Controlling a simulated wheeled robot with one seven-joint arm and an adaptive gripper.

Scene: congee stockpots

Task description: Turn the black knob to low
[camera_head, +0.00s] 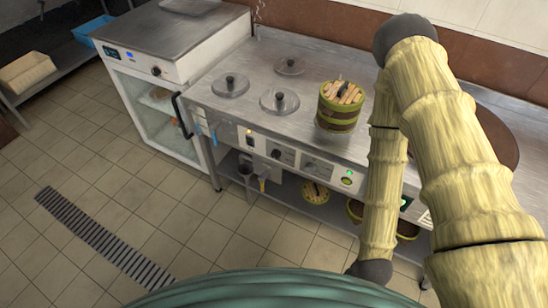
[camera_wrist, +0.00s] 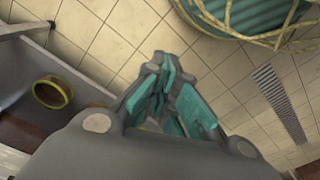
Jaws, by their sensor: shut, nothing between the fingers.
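A dark knob (camera_head: 277,154) sits on the grey front panel (camera_head: 325,160) of the steel counter in the head view. Another dark knob (camera_head: 310,165) sits to its right, and one more (camera_head: 157,71) is on the white cabinet at the left. I cannot tell which of them is the black knob or read their settings. My gripper (camera_wrist: 163,65) shows in the wrist view with its teal fingers shut and empty, above the tiled floor. No knob shows in the wrist view. In the head view my arm comes down in front of the counter's right part, and the gripper is not clearly visible.
A wooden bucket (camera_head: 338,107) holding wooden pieces stands on the counter near several round lids (camera_head: 231,85). Small round containers (camera_head: 315,192) stand on the shelf below. The tiled floor (camera_head: 180,228) in front is clear at the left. A blue bin (camera_head: 95,30) is at the back left.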

